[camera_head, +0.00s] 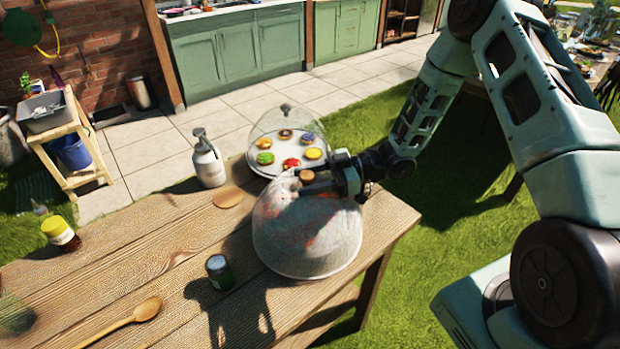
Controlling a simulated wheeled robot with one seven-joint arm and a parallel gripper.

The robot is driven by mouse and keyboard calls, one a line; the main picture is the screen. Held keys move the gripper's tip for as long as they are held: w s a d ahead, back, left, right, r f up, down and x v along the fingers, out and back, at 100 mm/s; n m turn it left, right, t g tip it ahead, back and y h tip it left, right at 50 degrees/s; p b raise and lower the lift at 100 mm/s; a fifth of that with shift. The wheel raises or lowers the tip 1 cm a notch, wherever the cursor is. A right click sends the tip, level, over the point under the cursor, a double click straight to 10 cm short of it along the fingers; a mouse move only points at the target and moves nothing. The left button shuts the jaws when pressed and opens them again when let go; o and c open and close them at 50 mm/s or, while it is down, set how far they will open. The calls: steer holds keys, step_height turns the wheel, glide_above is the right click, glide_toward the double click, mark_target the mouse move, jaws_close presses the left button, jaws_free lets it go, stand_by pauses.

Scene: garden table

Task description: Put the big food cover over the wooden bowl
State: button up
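The big food cover (305,238) is a pale, see-through mesh dome near the right edge of the wooden table. Blurred reddish shapes show through or on its mesh; I cannot tell which. My gripper (312,186) is at its top, with the fingers beside the round wooden knob (306,176). I cannot tell whether they are closed on it. I cannot make out the wooden bowl; the dome may hide it. Whether the dome's rim touches the table is not clear.
A clear dome (287,122) over a tray of colourful tarts stands just behind. A pump bottle (208,160), a wooden coaster (228,197), a dark can (219,271), a yellow-lidded jar (60,233) and a wooden spoon (130,318) are on the table (130,255). The left-middle is fairly clear.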

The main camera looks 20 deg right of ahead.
steer(key=shift+s+a+f, duration=0.2)
steer(key=shift+s+f, duration=0.25)
steer(key=shift+f, duration=0.25)
steer(key=w+r+b+v, duration=0.1)
steer(key=b+v, duration=0.2)
steer(key=v, duration=1.4)
steer(key=shift+d+r+b, duration=0.2)
steer(key=shift+d+b, duration=0.2)
